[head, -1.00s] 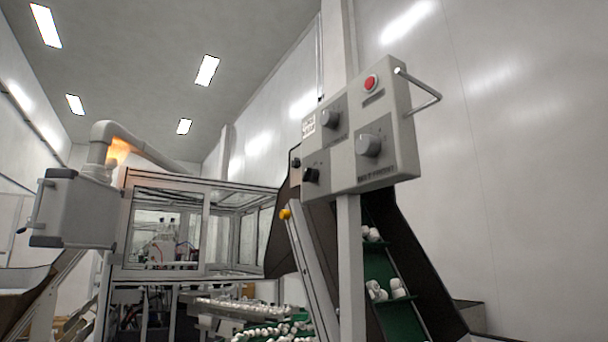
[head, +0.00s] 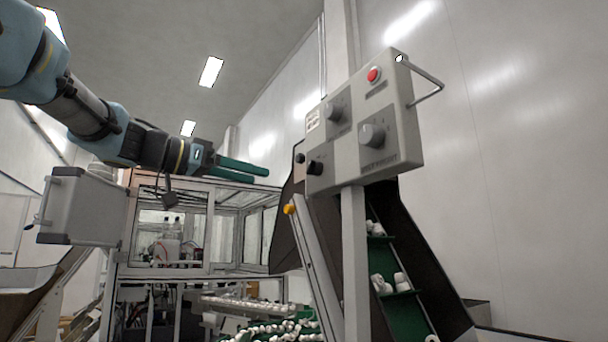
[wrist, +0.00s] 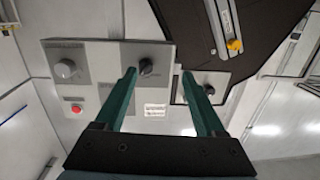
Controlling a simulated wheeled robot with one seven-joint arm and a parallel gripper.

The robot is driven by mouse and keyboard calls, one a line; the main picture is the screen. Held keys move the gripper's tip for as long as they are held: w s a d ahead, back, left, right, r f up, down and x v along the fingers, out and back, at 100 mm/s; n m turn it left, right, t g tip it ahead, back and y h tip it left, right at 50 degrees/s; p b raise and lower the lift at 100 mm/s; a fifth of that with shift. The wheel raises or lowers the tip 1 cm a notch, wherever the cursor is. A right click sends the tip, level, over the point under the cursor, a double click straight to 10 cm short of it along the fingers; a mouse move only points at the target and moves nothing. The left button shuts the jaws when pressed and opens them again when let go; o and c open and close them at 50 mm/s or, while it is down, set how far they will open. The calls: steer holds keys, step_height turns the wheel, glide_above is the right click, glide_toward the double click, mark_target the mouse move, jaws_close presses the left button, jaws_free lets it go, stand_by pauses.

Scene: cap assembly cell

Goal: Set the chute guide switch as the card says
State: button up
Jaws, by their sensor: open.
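A grey control box (head: 349,182) on a post carries several rotary controls; their labels are too small to read, so I cannot tell which is the chute guide switch. A small black knob (head: 315,168) sits on its lower left plate, a grey knob (head: 333,113) above it and a larger grey knob (head: 372,134) to the right. A small white printed card (head: 312,120) is at the upper left; its text is unreadable. My gripper (head: 260,174) is open and empty, left of the box. In the wrist view, the middle knob (wrist: 147,66) shows between the green fingers (wrist: 158,74).
A red button (head: 374,75) sits at the box's top. A bar handle (head: 425,78) sticks out on its right. A yellow knob (head: 289,209) tops a slanted rail below. A green cleated conveyor (head: 404,310) carries white caps. A framed glass enclosure (head: 205,235) stands behind.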

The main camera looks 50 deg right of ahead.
mark_target(308, 167)
steer(key=shift+m+g, duration=0.5)
steer(key=shift+m, duration=0.2)
steer(key=s+d+r+p, duration=0.1)
steer(key=s+d+p, duration=0.1)
steer(key=d, duration=0.1)
steer(key=s+d+r+p, duration=0.1)
steer(key=s+d+p, duration=0.1)
steer(key=d, duration=0.2)
steer(key=s+d+r+p, duration=0.1)
steer(key=s+d, duration=0.1)
steer(key=d, duration=0.1)
steer(key=shift+s+d+p, duration=0.15)
steer(key=shift+d+p, duration=0.05)
steer(key=shift+p, duration=0.2)
steer(key=shift+c, duration=0.2)
jaws_close()
